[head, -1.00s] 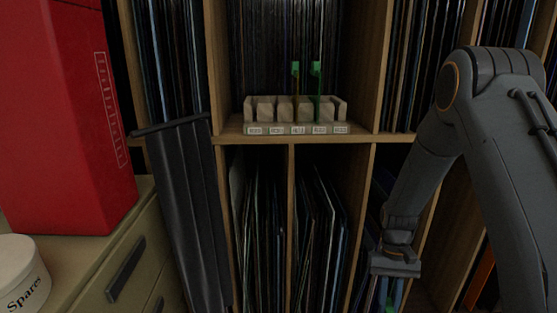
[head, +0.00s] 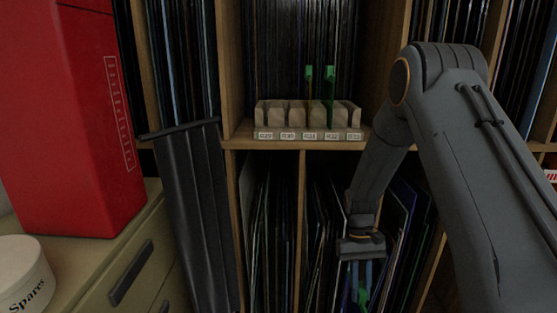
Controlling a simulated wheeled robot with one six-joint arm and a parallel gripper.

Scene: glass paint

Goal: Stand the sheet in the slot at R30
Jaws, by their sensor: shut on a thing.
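A pale slotted rack (head: 284,115) stands on the wooden shelf, with several small labels along its front that are too small to read surely. Two thin sheets stand upright in it: a sheet with a green top (head: 309,73) near the middle and a green sheet (head: 330,85) just right of it. Other slots look empty. My gripper (head: 360,286) points down, low at the right and below the shelf. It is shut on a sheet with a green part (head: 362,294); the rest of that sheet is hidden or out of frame.
The shelf edge (head: 250,143) lies between my gripper and the rack. Below it, compartments hold upright records (head: 262,230). A black panel (head: 195,210), a red box (head: 75,130) and a white Spares tub (head: 22,275) are at left. Wooden dividers stand either side of the rack.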

